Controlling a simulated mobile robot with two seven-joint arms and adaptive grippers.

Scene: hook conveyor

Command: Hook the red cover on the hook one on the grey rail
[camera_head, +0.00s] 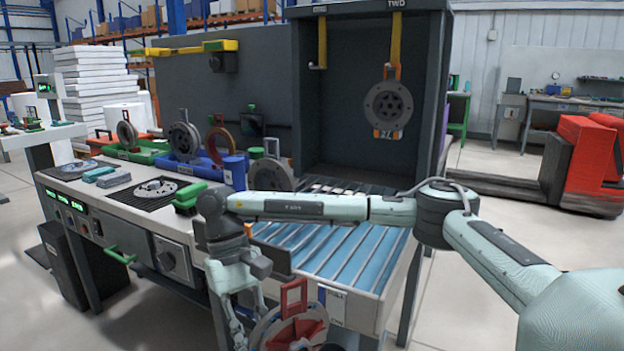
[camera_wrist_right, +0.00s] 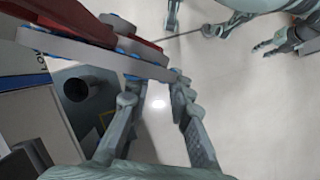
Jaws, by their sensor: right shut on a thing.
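The red cover (camera_head: 308,332) is a disc with a red face, grey rim and red loop handle, low at the front of the conveyor. It also fills the upper left of the wrist view (camera_wrist_right: 95,42). My right gripper (camera_head: 238,325) is beside it, shut on it; it also shows in the wrist view (camera_wrist_right: 153,88). The exact contact is unclear. Hook one (camera_head: 322,48) is yellow and empty, hanging under the grey rail (camera_head: 357,9) at the left. My left gripper (camera_wrist_right: 268,45) appears small at the wrist view's upper right; its opening is unclear.
Hook two (camera_head: 397,40) holds a grey cover (camera_head: 388,105) by its orange handle. The roller conveyor (camera_head: 335,247) runs beneath the rail, with a dark panel at its left.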

